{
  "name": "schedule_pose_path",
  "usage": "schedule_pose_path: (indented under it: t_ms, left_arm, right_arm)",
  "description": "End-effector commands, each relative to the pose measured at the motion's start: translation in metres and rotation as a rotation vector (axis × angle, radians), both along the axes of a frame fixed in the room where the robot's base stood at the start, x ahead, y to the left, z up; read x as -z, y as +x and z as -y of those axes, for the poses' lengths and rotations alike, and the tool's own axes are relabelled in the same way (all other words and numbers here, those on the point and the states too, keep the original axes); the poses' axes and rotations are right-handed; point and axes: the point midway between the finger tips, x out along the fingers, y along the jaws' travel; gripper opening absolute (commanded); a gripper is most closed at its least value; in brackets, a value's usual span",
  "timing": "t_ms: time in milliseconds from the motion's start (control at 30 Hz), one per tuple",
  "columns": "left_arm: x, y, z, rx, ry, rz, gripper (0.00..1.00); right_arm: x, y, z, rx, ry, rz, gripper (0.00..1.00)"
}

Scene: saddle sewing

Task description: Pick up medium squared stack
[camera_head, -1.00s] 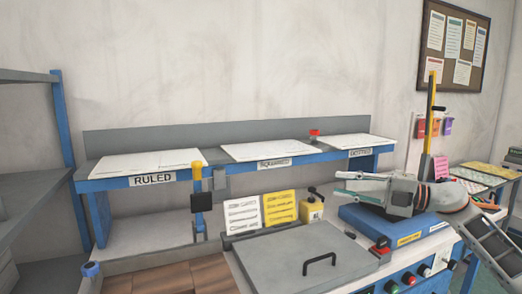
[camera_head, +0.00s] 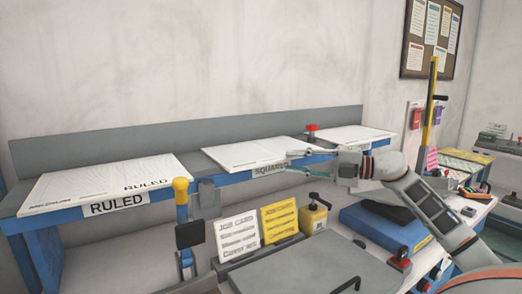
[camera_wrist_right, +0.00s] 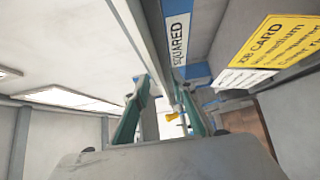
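The squared stack (camera_head: 245,154) is a flat white pile of sheets on the shelf's middle section, above a label (camera_head: 270,170) reading SQUARED. My right gripper (camera_head: 292,155) is at the stack's front right corner, with its fingers pointing left. In the right wrist view its teal fingers (camera_wrist_right: 162,108) are spread apart. The pale front edge of the shelf or stack runs between them in that picture, beside the SQUARED label (camera_wrist_right: 178,40). I cannot tell whether the fingers touch the stack. My left gripper is not in view.
The ruled stack (camera_head: 110,184) lies left on the shelf, and another white stack (camera_head: 345,136) lies right. A red-topped object (camera_head: 312,131) stands between the middle and right stacks. Below are white and yellow cards (camera_head: 280,220), a yellow block (camera_head: 313,217) and a blue box (camera_head: 385,228).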

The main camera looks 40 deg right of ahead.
Motion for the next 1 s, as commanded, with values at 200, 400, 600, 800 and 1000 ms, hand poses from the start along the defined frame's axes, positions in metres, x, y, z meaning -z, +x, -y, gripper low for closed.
schedule_pose_path:
  t_ms: [200, 400, 600, 800, 1000]
  left_arm:
    - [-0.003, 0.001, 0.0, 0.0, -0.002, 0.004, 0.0]
    - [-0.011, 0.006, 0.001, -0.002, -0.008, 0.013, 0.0]
    - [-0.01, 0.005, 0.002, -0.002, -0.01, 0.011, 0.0]
    - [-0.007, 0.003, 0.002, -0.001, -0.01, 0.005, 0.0]
    - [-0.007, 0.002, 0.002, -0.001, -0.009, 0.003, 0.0]
  right_arm:
    - [-0.004, 0.012, -0.008, 0.0, 0.001, 0.003, 0.25]
    - [-0.008, 0.031, -0.023, 0.0, 0.002, 0.003, 0.25]
    - [-0.006, 0.043, -0.031, 0.001, 0.0, 0.002, 0.25]
    - [-0.004, 0.045, -0.032, 0.001, 0.001, -0.001, 0.25]
    - [-0.005, 0.044, -0.032, 0.0, 0.001, -0.001, 0.0]
